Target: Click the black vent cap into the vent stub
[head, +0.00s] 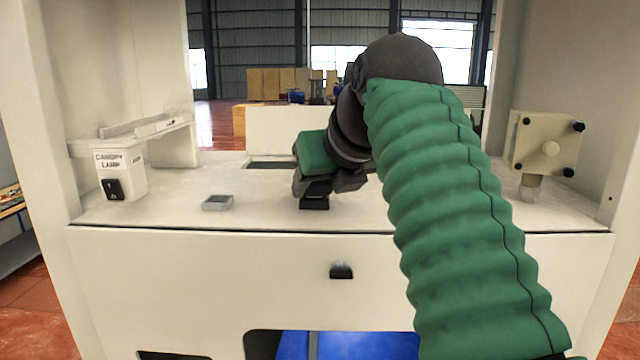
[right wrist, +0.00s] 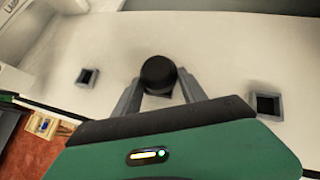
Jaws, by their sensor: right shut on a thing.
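The black vent cap (right wrist: 158,72) sits between the two grey fingers of my right gripper (right wrist: 160,94) in the right wrist view. In the head view my right gripper (head: 318,190) points down over the white deck, with a dark piece (head: 314,203) showing below it near deck level. I cannot tell whether the cap touches anything beneath it, as the gripper and the cap hide that spot. No stub is clearly identifiable under the cap. My left gripper is not in view.
A small grey square socket (head: 217,202) stands on the white deck (head: 255,215) to the left. Another square socket (right wrist: 265,103) shows at right in the wrist view. A canopy lamp box (head: 122,175) is at left, a beige plate with knobs (head: 546,143) at right.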

